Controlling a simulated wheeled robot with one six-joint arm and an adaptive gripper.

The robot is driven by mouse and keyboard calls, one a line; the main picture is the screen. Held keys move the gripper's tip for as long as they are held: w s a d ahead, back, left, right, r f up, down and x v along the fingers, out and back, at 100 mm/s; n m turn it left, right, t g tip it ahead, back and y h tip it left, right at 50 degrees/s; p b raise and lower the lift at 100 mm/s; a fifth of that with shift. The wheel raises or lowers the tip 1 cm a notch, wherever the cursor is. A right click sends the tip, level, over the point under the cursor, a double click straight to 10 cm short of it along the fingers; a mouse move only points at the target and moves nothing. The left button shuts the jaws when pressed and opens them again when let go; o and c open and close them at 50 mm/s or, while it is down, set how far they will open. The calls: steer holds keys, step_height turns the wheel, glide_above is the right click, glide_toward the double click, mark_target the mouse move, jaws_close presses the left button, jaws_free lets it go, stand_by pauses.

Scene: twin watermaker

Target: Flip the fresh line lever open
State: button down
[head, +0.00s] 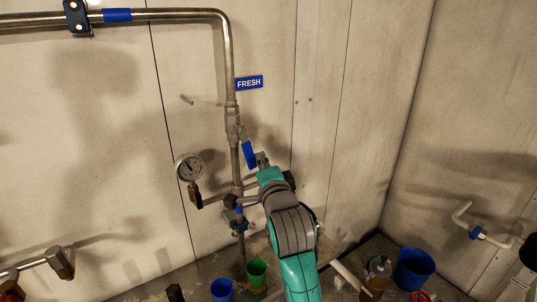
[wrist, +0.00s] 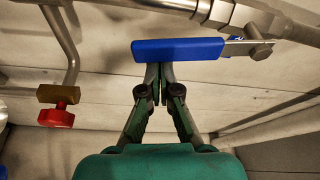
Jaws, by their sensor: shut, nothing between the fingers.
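The fresh line is a vertical steel pipe (head: 229,60) on the wall, beside a blue FRESH sign (head: 249,83). Its blue-handled lever (head: 249,154) slants down and slightly right from the valve on the pipe. In the wrist view the blue handle (wrist: 178,50) lies across the picture, with its metal end bolted at the right. My gripper (wrist: 159,72) is shut and empty, its fingertips at the handle's lower edge in that view. I cannot tell whether they touch it. In the head view my gripper (head: 262,160) is just right of the lever, its fingertips partly hidden.
A pressure gauge (head: 189,167) is left of the pipe. A lower blue-handled valve (head: 240,225) is below. A red knob (wrist: 56,116) hangs at left in the wrist view. Green (head: 256,272) and blue (head: 221,289) cups stand low. The wall right of my arm is mostly bare.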

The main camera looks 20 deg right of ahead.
steer(key=shift+s+a+f+m, duration=0.2)
steer(key=shift+a+m, duration=0.2)
steer(key=shift+a, duration=0.15)
steer(key=shift+s+a+f+m, duration=0.2)
steer(key=shift+a+m, duration=0.2)
steer(key=shift+a, duration=0.15)
steer(key=shift+a+g, duration=0.15)
steer(key=shift+g, duration=0.15)
steer(key=w+d, duration=0.1)
steer(key=d, duration=0.3)
steer(key=s, duration=0.9)
steer(key=shift+s, duration=0.35)
